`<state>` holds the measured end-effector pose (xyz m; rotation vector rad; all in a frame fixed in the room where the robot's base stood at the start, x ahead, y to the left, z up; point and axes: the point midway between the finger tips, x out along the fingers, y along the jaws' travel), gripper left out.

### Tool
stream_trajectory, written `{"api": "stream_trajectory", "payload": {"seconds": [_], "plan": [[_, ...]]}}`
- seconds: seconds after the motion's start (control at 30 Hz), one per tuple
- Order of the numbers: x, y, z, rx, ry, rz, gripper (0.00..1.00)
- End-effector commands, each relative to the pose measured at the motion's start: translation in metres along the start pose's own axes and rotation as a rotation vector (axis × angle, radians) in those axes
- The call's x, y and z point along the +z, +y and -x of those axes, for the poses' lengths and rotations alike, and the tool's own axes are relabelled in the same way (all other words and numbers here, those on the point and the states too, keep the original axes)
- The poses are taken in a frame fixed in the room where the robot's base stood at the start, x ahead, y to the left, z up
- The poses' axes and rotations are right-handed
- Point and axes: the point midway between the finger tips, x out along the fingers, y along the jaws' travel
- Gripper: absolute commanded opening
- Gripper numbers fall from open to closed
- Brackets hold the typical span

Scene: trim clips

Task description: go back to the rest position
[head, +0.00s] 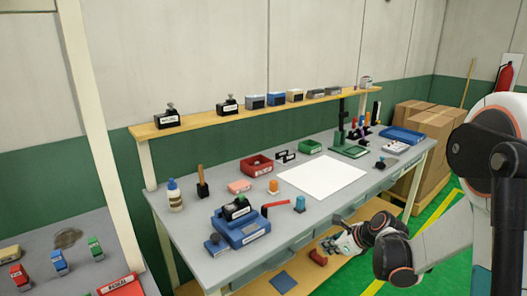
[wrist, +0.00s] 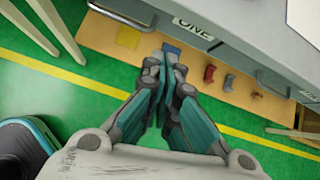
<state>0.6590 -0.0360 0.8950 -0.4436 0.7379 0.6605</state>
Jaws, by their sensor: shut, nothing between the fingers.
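My gripper (head: 345,246) is in front of the workbench, low beside its drawers and apart from the tabletop. In the wrist view my gripper (wrist: 164,68) has its fingers together and holds nothing. The grey workbench (head: 190,241) stands behind it. A white sheet (head: 322,176) lies on the bench top.
A wooden lower shelf (wrist: 105,38) runs under the bench, with several small items on it. Red (head: 257,164) and green (head: 310,147) bins and a blue fixture (head: 240,232) stand on top. Cardboard boxes (head: 408,125) are at right. The green floor (wrist: 60,95) in front is clear.

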Motion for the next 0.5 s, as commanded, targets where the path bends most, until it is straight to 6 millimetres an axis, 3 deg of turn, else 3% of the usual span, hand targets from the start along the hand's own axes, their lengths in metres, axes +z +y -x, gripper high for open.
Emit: {"api": "stream_trajectory", "payload": {"seconds": [0.2,0.5], "plan": [[0.027,0.030,0.053,-0.008,0.073,0.380,0.00],[0.043,0.077,0.121,0.011,0.178,0.915,0.00]]}}
